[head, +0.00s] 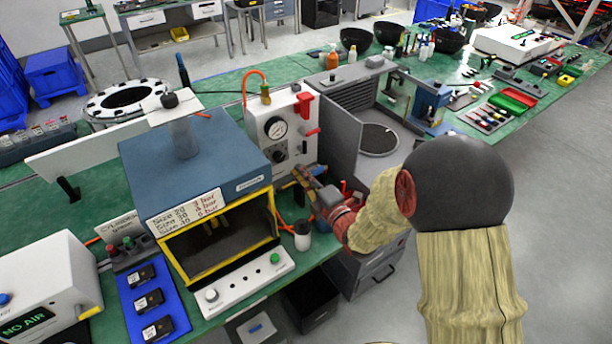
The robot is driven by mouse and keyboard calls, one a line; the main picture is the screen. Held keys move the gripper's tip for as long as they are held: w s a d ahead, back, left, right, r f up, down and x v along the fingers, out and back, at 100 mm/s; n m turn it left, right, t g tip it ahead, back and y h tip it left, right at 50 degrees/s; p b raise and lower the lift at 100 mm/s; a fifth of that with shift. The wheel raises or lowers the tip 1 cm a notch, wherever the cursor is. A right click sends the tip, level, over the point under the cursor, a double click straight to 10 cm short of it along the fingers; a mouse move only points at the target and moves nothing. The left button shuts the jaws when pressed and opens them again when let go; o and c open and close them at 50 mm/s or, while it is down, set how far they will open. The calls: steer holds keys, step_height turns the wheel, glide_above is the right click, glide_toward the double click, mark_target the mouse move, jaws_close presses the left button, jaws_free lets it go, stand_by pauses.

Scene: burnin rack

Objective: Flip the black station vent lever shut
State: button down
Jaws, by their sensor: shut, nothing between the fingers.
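My gripper (296,181) is shut and empty, at the front of the white gauge panel (259,115), low on its right side. My arm reaches in from the right. The panel carries a round gauge (275,129), a dark knob (277,155) and red handles (306,106). The panel stands against the right side of the blue station (215,168), which has a yellow-framed open front. I cannot make out a black vent lever for certain; the gripper and wrist cover the panel's lower right part. Whether the fingertips touch anything is too small to tell.
A white and black cup (302,236) stands below the gripper near the bench edge. A white control strip (246,282) lies before the station. A grey open-fronted enclosure (340,137) stands close behind my wrist. Orange hoses run near the panel. The floor at right is clear.

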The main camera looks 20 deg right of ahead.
mark_target(304, 142)
steer(key=x, duration=0.5)
steer(key=shift+w+a+f+b, duration=0.1)
steer(key=shift+w+b, duration=0.1)
steer(key=shift+b, duration=0.2)
steer(key=w+d, duration=0.2)
steer(key=d, duration=0.1)
steer(key=shift+w+d+b, duration=0.25)
steer(key=shift+b, duration=0.15)
steer(key=shift+w+d+r+m, duration=0.1)
steer(key=shift+d+r+m, duration=0.15)
steer(key=shift+m, duration=0.5)
steer(key=shift+w+d+r+m, duration=0.1)
steer(key=shift+d+r+m, duration=0.15)
steer(key=shift+m, duration=0.5)
steer(key=shift+w+d+r+m+b, duration=0.15)
steer(key=shift+d+m+b, duration=0.15)
steer(key=shift+m, duration=0.45)
steer(key=shift+w+d+r+m+b, duration=0.15)
steer(key=shift+d+m, duration=0.15)
steer(key=shift+m, duration=0.45)
stand_by(0.4)
steer(key=shift+d+b, duration=0.3)
steer(key=shift+b, duration=0.1)
stand_by(2.6)
